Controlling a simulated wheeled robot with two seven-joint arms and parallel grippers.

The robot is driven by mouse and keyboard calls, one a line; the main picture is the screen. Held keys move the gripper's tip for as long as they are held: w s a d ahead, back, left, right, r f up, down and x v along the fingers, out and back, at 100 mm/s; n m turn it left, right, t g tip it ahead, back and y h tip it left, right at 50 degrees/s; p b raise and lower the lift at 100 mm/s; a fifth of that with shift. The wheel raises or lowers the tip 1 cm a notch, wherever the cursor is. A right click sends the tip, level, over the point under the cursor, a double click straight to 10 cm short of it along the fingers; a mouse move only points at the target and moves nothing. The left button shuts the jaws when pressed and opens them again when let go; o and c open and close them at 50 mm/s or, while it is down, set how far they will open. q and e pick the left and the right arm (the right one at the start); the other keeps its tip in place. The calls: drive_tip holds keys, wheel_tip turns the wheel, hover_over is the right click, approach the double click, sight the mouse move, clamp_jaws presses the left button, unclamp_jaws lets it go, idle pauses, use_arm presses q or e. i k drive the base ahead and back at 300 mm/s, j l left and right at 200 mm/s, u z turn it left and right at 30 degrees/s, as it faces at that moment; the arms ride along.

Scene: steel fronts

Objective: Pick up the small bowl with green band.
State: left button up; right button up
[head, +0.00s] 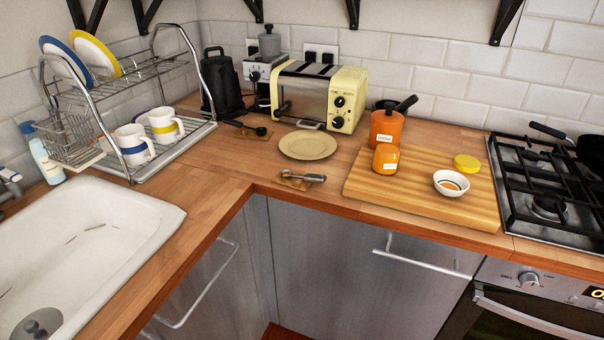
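A small white bowl (450,190) stands upright on the wooden cutting board (387,205) at the right, close to the board's front right part. Coloured bands, a green one among them, and an orange patch show on its inside. Neither of my grippers is in view, and nothing touches the bowl.
A yellow lid (467,163) lies behind the bowl; an orange jar (386,158) and a taller orange canister (387,128) stand to its left. The gas hob (550,185) is to the right. A plate (307,146), toaster (318,92), dish rack (130,80) and sink (85,245) are further left.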

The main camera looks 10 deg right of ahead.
sight(448, 182)
drive_tip(key=z, duration=1.3)
drive_tip(key=i+j, duration=0.2)
drive_tip(key=i, duration=0.2)
drive_tip(key=i+j+u, duration=0.1)
drive_tip(key=i, duration=0.25)
drive_tip(key=j, duration=0.1)
